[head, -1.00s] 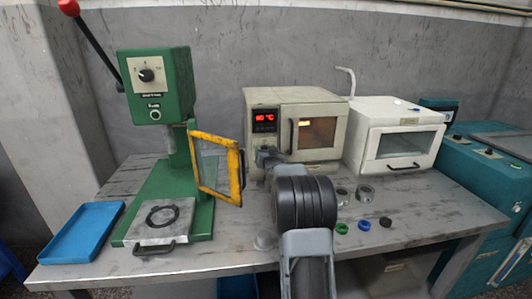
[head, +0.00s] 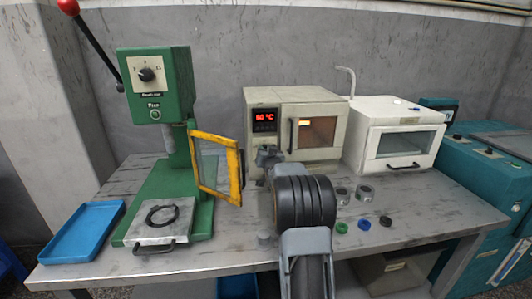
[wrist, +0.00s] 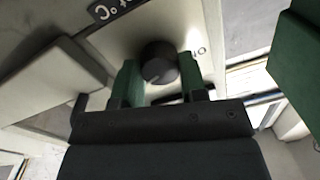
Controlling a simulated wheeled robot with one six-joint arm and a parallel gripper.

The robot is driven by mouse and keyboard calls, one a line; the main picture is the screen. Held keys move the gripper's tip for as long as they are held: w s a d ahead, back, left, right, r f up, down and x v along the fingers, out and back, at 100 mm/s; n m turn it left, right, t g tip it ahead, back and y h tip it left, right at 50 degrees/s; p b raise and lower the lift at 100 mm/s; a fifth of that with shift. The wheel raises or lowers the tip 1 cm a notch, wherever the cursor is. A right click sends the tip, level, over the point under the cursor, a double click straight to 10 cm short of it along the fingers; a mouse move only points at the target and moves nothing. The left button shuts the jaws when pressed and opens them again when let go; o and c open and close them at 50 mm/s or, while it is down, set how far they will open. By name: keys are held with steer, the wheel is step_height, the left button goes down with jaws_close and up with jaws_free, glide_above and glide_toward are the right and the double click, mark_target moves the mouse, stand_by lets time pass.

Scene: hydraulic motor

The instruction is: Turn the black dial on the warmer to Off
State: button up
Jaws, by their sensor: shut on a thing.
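The warmer (head: 262,97) is a beige oven-like box on the bench, with a lit red temperature display (head: 264,117) and a windowed door. Its black dial (wrist: 157,58) shows in the wrist view on the beige front panel, near the °C label. My gripper (wrist: 159,75) is shut on the dial, with one green finger on each side of it. In the head view my gripper (head: 266,157) is at the lower left of the warmer's front and hides the dial. I cannot read the dial's setting.
A green press (head: 160,85) with an open yellow-framed guard (head: 214,168) stands close to the left of my arm. A white box oven (head: 400,128) is on the right. Metal rings (head: 364,193) and small colored caps (head: 363,225) lie right of my arm. A blue tray (head: 82,232) is far left.

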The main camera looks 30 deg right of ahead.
steer(key=shift+f+b, duration=0.1)
steer(key=shift+b, duration=0.2)
steer(key=n+b, duration=0.6)
steer(key=n, duration=0.3)
steer(key=n+b, duration=0.6)
steer(key=n, duration=0.2)
steer(key=n+g+h+b, duration=0.1)
steer(key=n+b, duration=0.4)
steer(key=n, duration=0.4)
steer(key=shift+w+a+n+b, duration=0.1)
steer(key=shift+a+n+b, duration=0.2)
steer(key=shift+b, duration=0.1)
steer(key=o, duration=0.9)
